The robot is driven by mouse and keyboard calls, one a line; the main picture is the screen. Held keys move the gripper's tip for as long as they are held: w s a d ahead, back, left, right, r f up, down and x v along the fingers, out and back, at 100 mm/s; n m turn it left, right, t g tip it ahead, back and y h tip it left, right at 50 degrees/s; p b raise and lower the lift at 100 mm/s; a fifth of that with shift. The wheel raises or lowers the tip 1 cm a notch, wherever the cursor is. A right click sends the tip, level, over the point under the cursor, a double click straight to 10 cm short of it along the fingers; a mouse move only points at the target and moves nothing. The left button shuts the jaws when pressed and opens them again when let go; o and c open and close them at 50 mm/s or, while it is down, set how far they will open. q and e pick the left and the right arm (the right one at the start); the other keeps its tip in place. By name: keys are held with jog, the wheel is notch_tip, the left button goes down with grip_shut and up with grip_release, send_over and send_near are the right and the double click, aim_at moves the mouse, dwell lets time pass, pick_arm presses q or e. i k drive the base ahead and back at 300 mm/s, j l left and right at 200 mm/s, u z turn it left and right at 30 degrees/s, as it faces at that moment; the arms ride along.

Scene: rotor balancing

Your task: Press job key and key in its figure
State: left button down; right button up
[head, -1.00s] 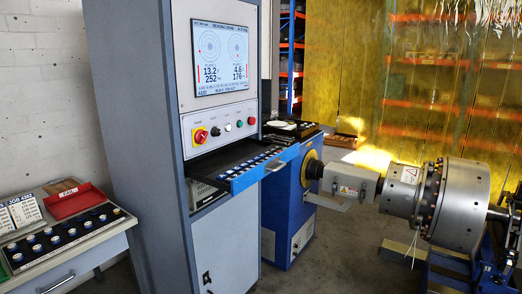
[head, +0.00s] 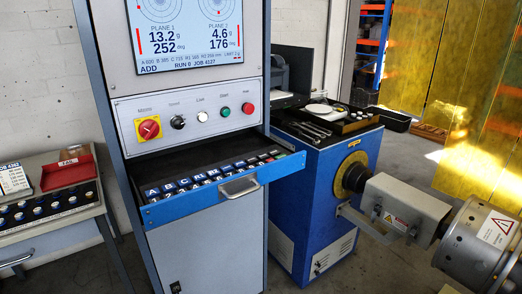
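The keyboard drawer (head: 157,216) of the grey cabinet is pulled out, with its blue front toward me. Rows of dark and blue keys (head: 196,180) lie in it; A, C and an R key can be made out, but the job key cannot be picked out for sure. The screen (head: 186,32) above reads plane 1 at 13.2 g and 252 deg, plane 2 at 4.6 g and 176, with ADD, RUN 0 and JOB 4127 at the bottom. A job card (head: 13,181) stands on the left bench, its number small. Neither gripper is in view.
A red tray (head: 68,168) and a rack of weights (head: 50,206) are on the left bench. The switch panel (head: 188,117) sits above the drawer. The blue machine (head: 313,185) and rotor (head: 481,240) stand to the right. The space before the drawer is clear.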

aim_at(240, 164)
jog(key=i+l, duration=0.15)
jog(key=l, duration=0.15)
jog(key=i+l+u, duration=0.15)
jog(key=l, duration=0.15)
jog(key=i+l, duration=0.1)
jog(key=l, duration=0.2)
jog(key=i+l+u, duration=0.1)
jog(key=l, duration=0.2)
